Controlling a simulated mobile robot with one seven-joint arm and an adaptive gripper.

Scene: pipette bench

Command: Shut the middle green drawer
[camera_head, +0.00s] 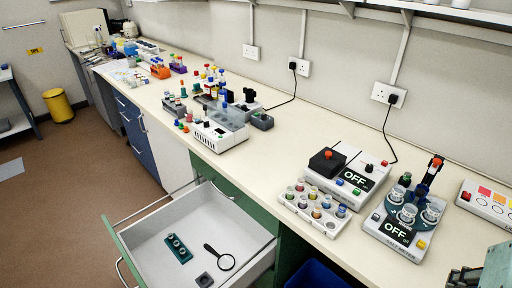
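A green-fronted drawer (117,248) is pulled far out from the bench at the lower left, below a shut green drawer (219,178). I take it for the middle one; drawers below it are hidden. Its handle shows on the outer side of the front, partly in view. Its white inside holds a teal block with holes (178,248), a black magnifying glass (226,262) and a small dark block (204,280). My gripper (464,278) is partly in view at the bottom right corner, well apart from the drawer. Its fingers are too cut off to tell open from shut.
The long bench top (262,150) carries racks, bottles and devices, with two displays reading OFF. A vial tray (315,210) stands near the front edge. A blue bin (315,275) is under the bench. Brown floor (60,180) is clear left of the drawer; a yellow bin (58,105) stands farther back.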

